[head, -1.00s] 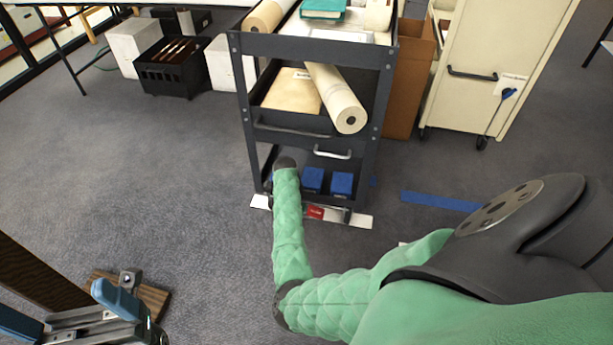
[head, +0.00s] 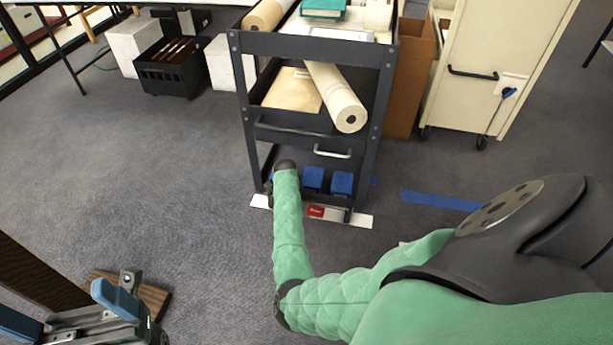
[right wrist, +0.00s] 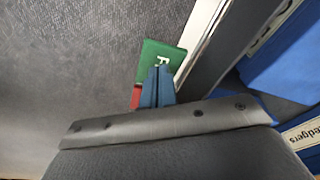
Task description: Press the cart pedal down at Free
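The dark cart (head: 310,45) stands ahead in the head view. Its pedal shows a red side (head: 316,211) at the cart's foot; the other side is hidden by my right arm. In the right wrist view the pedal has a green side (right wrist: 160,53) with a partly covered white letter, and a bit of the red side (right wrist: 136,97). My right gripper (right wrist: 160,70) is shut and empty, its blue fingertips over the green side and seemingly touching it. My left gripper (head: 68,312) is open and empty at the lower left, far from the cart.
Blue boxes (head: 341,183) sit on the cart's bottom shelf, close beside my right wrist. A white strip (head: 357,220) lies along the cart's foot. A cream cabinet (head: 490,60) on casters stands to the right, with blue tape (head: 440,201) on the carpet.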

